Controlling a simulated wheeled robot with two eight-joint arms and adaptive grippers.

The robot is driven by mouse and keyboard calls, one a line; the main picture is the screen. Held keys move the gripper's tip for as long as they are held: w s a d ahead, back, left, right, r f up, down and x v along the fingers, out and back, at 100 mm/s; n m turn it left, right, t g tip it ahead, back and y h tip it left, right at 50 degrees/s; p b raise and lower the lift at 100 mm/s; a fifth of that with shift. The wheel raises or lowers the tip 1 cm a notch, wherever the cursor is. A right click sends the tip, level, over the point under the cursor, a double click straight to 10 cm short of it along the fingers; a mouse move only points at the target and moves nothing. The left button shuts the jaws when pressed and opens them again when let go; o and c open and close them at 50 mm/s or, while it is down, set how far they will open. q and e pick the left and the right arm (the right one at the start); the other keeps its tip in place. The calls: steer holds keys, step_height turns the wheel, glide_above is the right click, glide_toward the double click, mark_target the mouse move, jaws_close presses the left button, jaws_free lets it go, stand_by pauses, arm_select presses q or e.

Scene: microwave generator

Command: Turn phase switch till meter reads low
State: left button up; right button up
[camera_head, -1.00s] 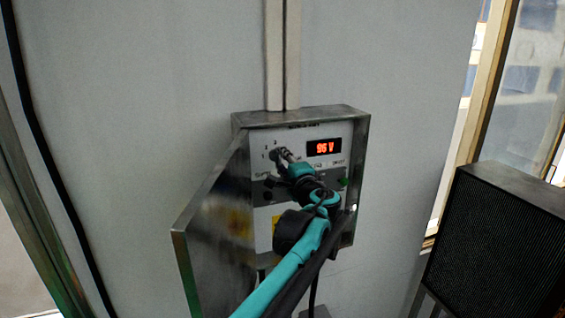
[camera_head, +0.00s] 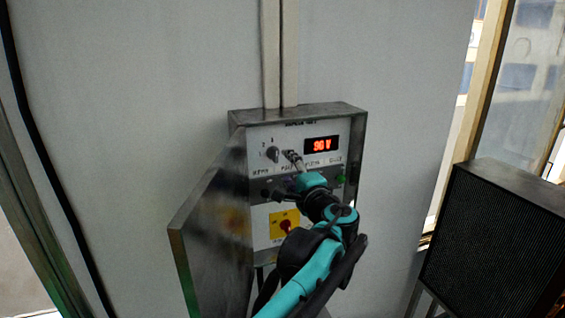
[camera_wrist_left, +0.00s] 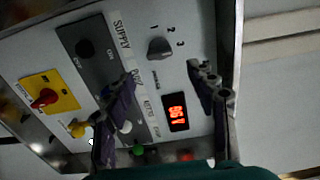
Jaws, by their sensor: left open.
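The phase switch (camera_head: 272,154) is a dark grey knob at the upper left of the panel, with the numbers 1, 2, 3 around it. It also shows in the left wrist view (camera_wrist_left: 160,48), upper middle. The meter (camera_head: 322,145) glows red at the panel's upper right and reads about 96 V; its digits are blurred. It is sideways in the wrist view (camera_wrist_left: 177,111). My left gripper (camera_head: 292,160) is open and empty, just right of the switch and apart from it. In the wrist view its fingers (camera_wrist_left: 163,76) stand apart below the knob. My right gripper is out of view.
The metal box (camera_head: 300,113) is on the wall, its door (camera_head: 208,225) swung open at left. A yellow plate with a red rotary switch (camera_head: 286,226) sits lower on the panel. A black louvred unit (camera_head: 495,235) stands at right.

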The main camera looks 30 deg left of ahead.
arm_select(q)
steer(key=v, duration=0.5)
stand_by(0.3)
steer(key=s+a+f+n+g+h+b, duration=0.1)
steer(key=s+f+h+b, duration=0.3)
steer(key=f, duration=0.6)
steer(key=s+f+n+g+y+b, duration=0.1)
steer(key=s+f+b, duration=0.1)
steer(key=f+b, duration=0.6)
steer(key=s+d+f+n+h+b, duration=0.2)
steer(key=s+d+f+h+b, duration=0.1)
steer(key=f, duration=1.2)
steer(key=s+d+f+n+g+h+b, duration=0.1)
steer(key=s+d+f+h+b, duration=0.3)
steer(key=f, duration=1.1)
steer(key=s+d+f+n+g+h+b, duration=0.1)
steer(key=s+d+f+n+h+b, duration=0.2)
steer(key=s+d+f+b, duration=0.2)
step_height(320, 180, down, 10)
steer(key=s+b, duration=0.3)
steer(key=b, duration=0.4)
steer(key=shift+d+h+b, duration=0.3)
steer(key=shift+h+b, duration=0.05)
steer(key=shift+h, duration=0.05)
steer(key=shift+f, duration=0.1)
steer(key=shift+c, duration=0.3)
